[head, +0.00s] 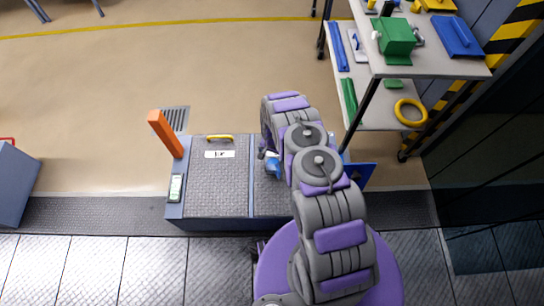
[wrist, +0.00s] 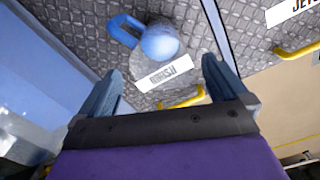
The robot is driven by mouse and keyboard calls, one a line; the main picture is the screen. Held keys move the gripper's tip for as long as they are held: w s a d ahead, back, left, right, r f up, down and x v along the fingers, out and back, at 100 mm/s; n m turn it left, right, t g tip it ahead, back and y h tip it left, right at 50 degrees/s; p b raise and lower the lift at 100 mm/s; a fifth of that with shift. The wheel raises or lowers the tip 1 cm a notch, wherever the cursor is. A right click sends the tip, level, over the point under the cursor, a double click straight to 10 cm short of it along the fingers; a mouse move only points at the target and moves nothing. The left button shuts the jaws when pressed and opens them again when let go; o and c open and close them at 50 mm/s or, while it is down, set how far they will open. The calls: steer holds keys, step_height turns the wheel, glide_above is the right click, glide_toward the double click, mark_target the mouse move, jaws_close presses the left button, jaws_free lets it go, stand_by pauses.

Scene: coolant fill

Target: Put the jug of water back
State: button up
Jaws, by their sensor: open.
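The jug (wrist: 159,43) has a blue cap and a blue loop handle. In the wrist view it is at the top centre, seen from above, and seems to stand on a grey diamond-textured lid. A white label (wrist: 163,73) shows below its cap. In the head view a blue part of the jug (head: 273,168) shows beside my arm; the rest is hidden. My gripper (wrist: 162,68) is open, its two fingers spread wide at left and right of the view. The jug appears beyond the fingertips, and nothing is held.
The blue-grey chest (head: 210,224) has textured lids, a yellow handle (head: 220,137), an orange post (head: 165,133) and a small screen device (head: 175,188). A shelf rack (head: 440,66) with green, blue and yellow items stands behind right. The tan floor (head: 200,65) behind the chest is mostly clear.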

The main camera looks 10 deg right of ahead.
step_height(320, 180, up, 24)
steer(key=n+p, duration=0.1)
steer(key=n, duration=0.1)
steer(key=s+r+n, duration=0.1)
steer(key=s+r, duration=0.3)
steer(key=r, duration=0.6)
steer(key=s+r, duration=0.3)
steer(key=r, duration=0.6)
steer(key=s+r+n+g, duration=0.1)
steer(key=s+r+n, duration=0.1)
steer(key=s+r, duration=1.05)
steer(key=s+r+n, duration=0.1)
steer(key=s+r, duration=0.1)
steer(key=s, duration=0.8)
steer(key=s+r, duration=0.3)
steer(key=s, duration=0.8)
steer(key=shift+d+r+n+g, duration=0.2)
steer(key=shift+r+n+g, duration=0.15)
steer(key=shift+n+g, duration=0.05)
